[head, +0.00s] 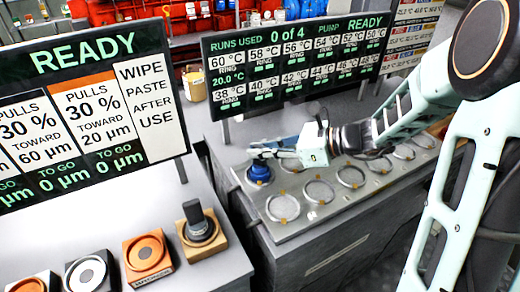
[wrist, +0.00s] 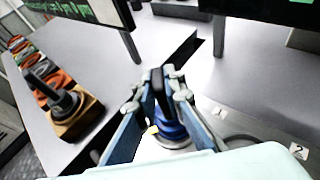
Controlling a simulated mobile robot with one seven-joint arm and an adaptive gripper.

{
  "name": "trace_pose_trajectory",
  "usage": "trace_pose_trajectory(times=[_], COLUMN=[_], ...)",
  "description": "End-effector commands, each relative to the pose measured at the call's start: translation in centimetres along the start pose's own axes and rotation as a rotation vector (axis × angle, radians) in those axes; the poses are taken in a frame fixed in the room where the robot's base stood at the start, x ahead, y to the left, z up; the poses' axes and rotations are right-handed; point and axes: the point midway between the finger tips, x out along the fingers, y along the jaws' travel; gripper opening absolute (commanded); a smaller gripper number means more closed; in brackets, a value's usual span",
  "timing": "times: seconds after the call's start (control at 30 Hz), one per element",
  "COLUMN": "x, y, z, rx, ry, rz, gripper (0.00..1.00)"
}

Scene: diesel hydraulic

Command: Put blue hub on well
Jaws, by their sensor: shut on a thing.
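The blue hub (head: 259,171) is at the leftmost round well of the grey bench plate. It also shows in the wrist view (wrist: 173,131), upright between my fingers. My gripper (head: 264,153) is shut on its dark upper stem; in the wrist view my gripper (wrist: 159,88) has a finger on each side of it. A pale ring of the well (wrist: 176,146) shows around the hub's base. I cannot tell whether the hub rests fully in the well or is slightly above it.
Several empty round wells (head: 283,207) with small yellow tags lie to the right. A separate left bench holds a black-handled hub on a wooden block (head: 202,250) and coloured round pads (head: 147,256). The screens READY (head: 85,100) and RUNS USED (head: 290,60) stand behind.

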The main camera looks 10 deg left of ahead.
Motion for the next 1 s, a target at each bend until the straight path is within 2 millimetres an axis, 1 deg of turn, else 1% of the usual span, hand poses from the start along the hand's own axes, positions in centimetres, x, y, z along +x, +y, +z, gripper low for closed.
trace_pose_trajectory(times=[0.23, 0.37, 0.4, 0.53, 0.83, 1.0], x=[0.4, 0.4, 0.4, 0.4, 0.3, -0.4], y=[0.1, 0.1, 0.2, 0.2, 0.1, 0.0], z=[-1.0, -1.2, -1.4, -1.3, -0.8, 0.8], rx=[0.003, 0.004, 0.007, 0.006, 0.002, 0.0], ry=[0.002, 0.006, 0.01, 0.007, 0.003, 0.002], rz=[0.001, 0.002, 0.003, 0.003, 0.001, 0.0], gripper=[0.0, 0.0, 0.13, 0.27, 0.27, 0.27])
